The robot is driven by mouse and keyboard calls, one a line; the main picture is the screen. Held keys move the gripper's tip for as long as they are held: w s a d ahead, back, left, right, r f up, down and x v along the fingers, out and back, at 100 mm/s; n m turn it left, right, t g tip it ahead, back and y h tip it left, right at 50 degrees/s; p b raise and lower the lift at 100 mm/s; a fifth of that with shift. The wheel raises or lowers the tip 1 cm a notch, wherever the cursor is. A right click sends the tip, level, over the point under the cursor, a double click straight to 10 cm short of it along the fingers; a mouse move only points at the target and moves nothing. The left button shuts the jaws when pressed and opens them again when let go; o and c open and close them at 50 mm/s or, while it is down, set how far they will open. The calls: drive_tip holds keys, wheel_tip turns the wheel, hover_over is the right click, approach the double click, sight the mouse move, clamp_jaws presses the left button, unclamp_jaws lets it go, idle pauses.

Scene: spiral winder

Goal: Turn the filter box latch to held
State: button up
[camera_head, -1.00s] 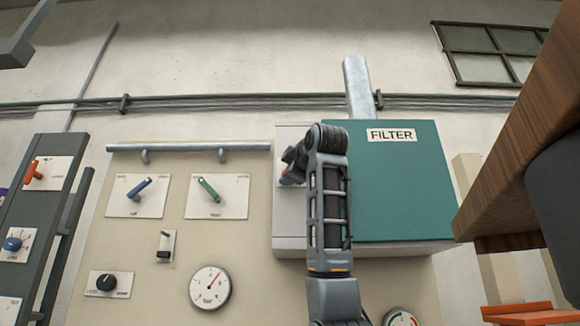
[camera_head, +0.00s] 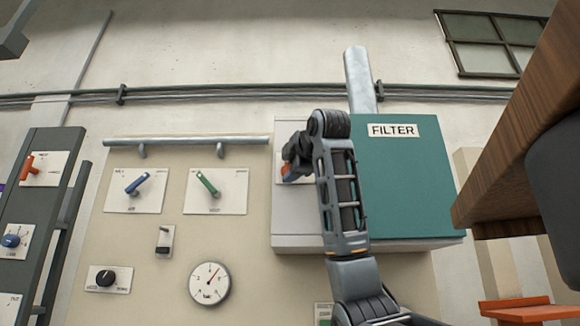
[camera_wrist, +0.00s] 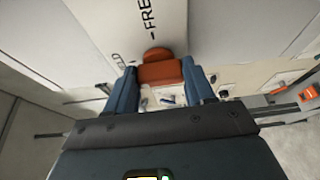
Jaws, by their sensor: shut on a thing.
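The wrist view shows the printed word FREE and part of another word, ending in LD, on the plate. My gripper (camera_wrist: 158,78) is shut on the orange handle, with one blue finger on each side. In the head view my gripper (camera_head: 292,160) is at the box's left part, and my arm hides much of the plate.
Left of the box, the beige panel carries a blue lever (camera_head: 138,184), a green lever (camera_head: 208,184), a black knob (camera_head: 105,278) and a gauge (camera_head: 210,283). A silver rail (camera_head: 190,141) runs above them. A brown wooden piece (camera_head: 525,150) juts in at the right.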

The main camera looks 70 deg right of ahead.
drive_tip(key=o, duration=1)
drive_tip(key=shift+o, duration=0.2)
drive_tip(key=b+v, duration=0.2)
drive_tip(key=v, duration=0.5)
drive_tip(key=shift+s+a, duration=0.25)
drive_tip(key=shift+a, duration=0.1)
